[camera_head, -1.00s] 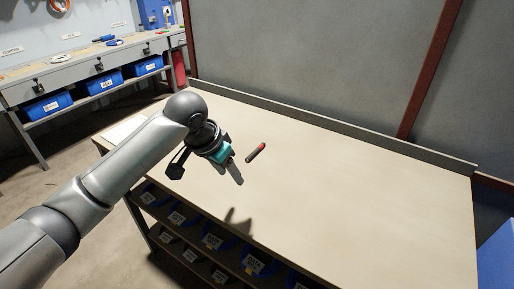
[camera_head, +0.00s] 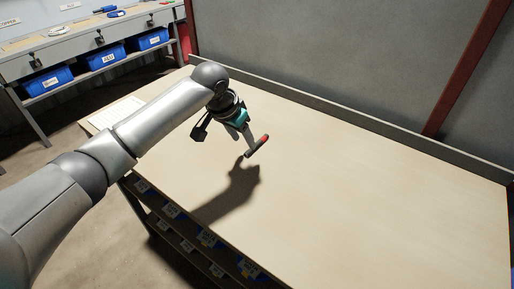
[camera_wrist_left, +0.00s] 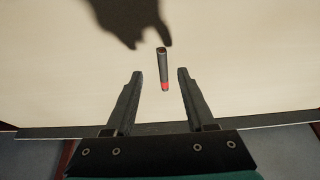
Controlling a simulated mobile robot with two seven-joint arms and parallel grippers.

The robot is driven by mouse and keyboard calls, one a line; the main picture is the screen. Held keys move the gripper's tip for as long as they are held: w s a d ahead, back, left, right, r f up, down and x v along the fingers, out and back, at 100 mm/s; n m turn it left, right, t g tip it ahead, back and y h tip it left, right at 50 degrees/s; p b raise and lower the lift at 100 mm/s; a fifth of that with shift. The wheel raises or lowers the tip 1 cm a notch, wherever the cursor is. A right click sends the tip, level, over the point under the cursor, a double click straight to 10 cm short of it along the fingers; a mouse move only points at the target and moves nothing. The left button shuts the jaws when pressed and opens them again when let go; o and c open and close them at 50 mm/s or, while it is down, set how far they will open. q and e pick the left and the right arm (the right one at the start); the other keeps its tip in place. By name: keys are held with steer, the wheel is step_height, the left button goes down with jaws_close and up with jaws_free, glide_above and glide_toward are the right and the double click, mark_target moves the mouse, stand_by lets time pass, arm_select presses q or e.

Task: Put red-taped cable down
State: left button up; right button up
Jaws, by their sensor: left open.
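The red-taped cable (camera_head: 257,146) is a short dark grey piece with a red band at one end. It lies on the light wooden table top (camera_head: 340,200). My left gripper (camera_head: 248,148) is open and close to the cable in the head view. In the left wrist view the cable (camera_wrist_left: 163,70) lies between the lines of the two open fingers (camera_wrist_left: 156,78), its red end toward me, touching neither finger. I cannot tell how high the fingertips are above the table. My right gripper is not in view.
A raised ledge (camera_head: 380,128) runs along the table's back edge. Blue bins (camera_head: 107,58) sit under a grey bench at the far left. Labelled bins (camera_head: 206,238) stand on shelves below the table's front edge. The table right of the cable is clear.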

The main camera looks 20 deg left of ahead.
mark_target(248, 151)
arm_select(q)
steer(key=shift+w+f, duration=0.2)
steer(key=shift+f, duration=0.25)
steer(key=shift+w+f, duration=0.2)
steer(key=shift+f, duration=0.15)
steer(key=b+x, duration=0.2)
steer(key=x, duration=0.2)
steer(key=shift+w, duration=0.3)
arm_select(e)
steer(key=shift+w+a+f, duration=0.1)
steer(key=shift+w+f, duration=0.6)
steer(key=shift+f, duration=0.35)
arm_select(q)
steer(key=shift+c, duration=0.3)
jaws_close()
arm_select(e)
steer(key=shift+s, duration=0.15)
